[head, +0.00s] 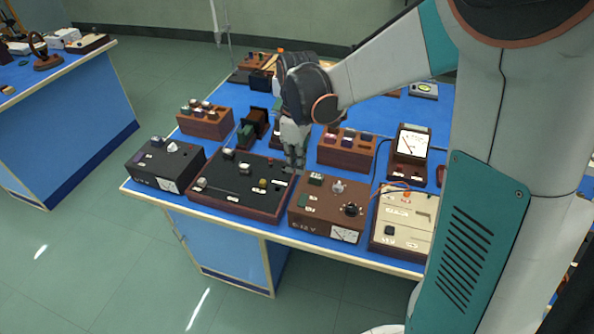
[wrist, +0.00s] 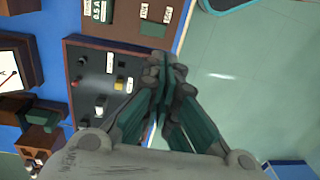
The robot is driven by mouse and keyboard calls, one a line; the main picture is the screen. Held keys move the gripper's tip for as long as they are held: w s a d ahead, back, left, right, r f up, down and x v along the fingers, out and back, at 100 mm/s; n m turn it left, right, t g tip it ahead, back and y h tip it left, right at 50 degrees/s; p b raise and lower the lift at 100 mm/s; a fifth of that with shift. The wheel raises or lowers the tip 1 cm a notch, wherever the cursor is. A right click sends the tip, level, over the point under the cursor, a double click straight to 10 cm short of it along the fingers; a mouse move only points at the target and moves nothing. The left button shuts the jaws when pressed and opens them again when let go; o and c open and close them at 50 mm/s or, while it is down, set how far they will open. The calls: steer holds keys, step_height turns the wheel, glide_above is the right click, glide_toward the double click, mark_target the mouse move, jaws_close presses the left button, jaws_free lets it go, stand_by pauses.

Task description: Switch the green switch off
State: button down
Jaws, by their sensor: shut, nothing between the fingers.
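My gripper (head: 295,167) is shut and empty. In the head view it points down over the gap between a black panel (head: 225,190) and a brown power box (head: 322,213). In the wrist view its closed fingertips (wrist: 165,62) lie by the panel's wooden rim, near the brown box (wrist: 130,25). A small dark green part (head: 316,179) sits on the brown box top, right of the fingers. Another green patch (head: 303,201) is on its front left. I cannot tell which is the green switch or its position. The panel bears white and yellow knobs.
A cream box (head: 398,240) with red leads stands to the right, and a black meter box (head: 155,165) to the left. Brown racks (head: 345,150) and a tilted meter (head: 410,143) stand behind. The blue bench is crowded; its front edge lies close to these devices.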

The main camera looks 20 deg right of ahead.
steer(key=shift+s+a+r, duration=0.1)
steer(key=shift+r, duration=0.95)
steer(key=s+d+r+m+t+b, duration=0.1)
steer(key=s+r+m+t, duration=0.2)
steer(key=s+m, duration=0.2)
steer(key=s+d+r+m+t, duration=0.1)
steer(key=s+r+m+t, duration=0.3)
steer(key=s, duration=0.7)
steer(key=shift+s+m+t+b, duration=0.3)
steer(key=shift+s+m+b, duration=0.1)
steer(key=shift+m, duration=0.5)
